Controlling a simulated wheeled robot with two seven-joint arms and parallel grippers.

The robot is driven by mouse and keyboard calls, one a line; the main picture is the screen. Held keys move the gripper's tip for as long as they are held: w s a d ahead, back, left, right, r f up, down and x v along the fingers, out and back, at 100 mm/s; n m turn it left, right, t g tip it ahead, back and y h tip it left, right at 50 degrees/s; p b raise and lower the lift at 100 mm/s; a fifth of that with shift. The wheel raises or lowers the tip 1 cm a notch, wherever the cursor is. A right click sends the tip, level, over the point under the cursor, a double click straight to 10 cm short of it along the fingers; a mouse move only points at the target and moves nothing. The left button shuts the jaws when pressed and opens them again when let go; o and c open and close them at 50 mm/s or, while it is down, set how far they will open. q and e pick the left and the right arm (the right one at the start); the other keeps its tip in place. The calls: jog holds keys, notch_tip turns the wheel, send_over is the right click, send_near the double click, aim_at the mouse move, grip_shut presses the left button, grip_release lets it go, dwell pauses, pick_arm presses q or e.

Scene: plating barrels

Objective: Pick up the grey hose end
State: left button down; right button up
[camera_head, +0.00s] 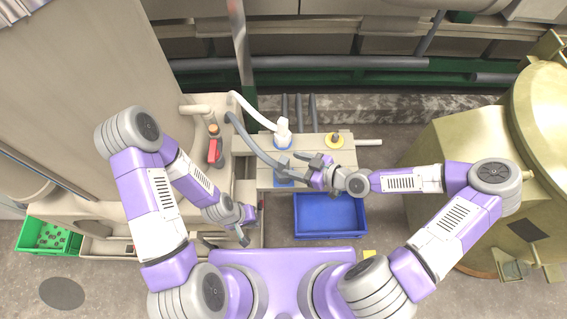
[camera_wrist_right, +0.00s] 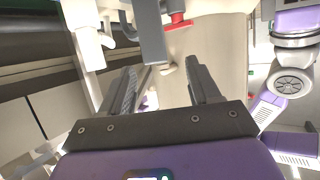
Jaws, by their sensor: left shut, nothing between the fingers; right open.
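The grey hose end (camera_head: 283,164) stands upright over a blue patch (camera_head: 284,181) on the pale bench (camera_head: 310,146). Its grey hose (camera_head: 250,143) curves in from the left. My right gripper (camera_head: 299,166) is open just right of the hose end, its fingers pointing left toward it. In the right wrist view, the grey hose end (camera_wrist_right: 150,38) shows beyond and above the open fingers (camera_wrist_right: 163,88), with nothing between them. Contact cannot be made out. My left gripper (camera_head: 244,236) is shut and empty, low and left of the bench.
A white hose end (camera_head: 283,132) stands just behind the grey one. A dark fitting on a yellow disc (camera_head: 335,140) is to the right. A blue bin (camera_head: 329,216) lies in front of the bench. A red-handled valve (camera_head: 214,151) is at the left.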

aim_at(288, 163)
jog(key=shift+b+x, duration=0.35)
jog(key=shift+x, duration=0.85)
jog(key=x, duration=0.1)
jog(key=b+x, duration=0.1)
jog(key=x, duration=0.1)
jog(key=shift+w+f, duration=0.25)
jog(key=shift+f, duration=0.2)
jog(key=shift+w+a+f+b, duration=0.15)
jog(key=shift+w+a+b, duration=0.2)
jog(key=shift+a, duration=0.2)
jog(key=shift+c, duration=0.2)
grip_shut()
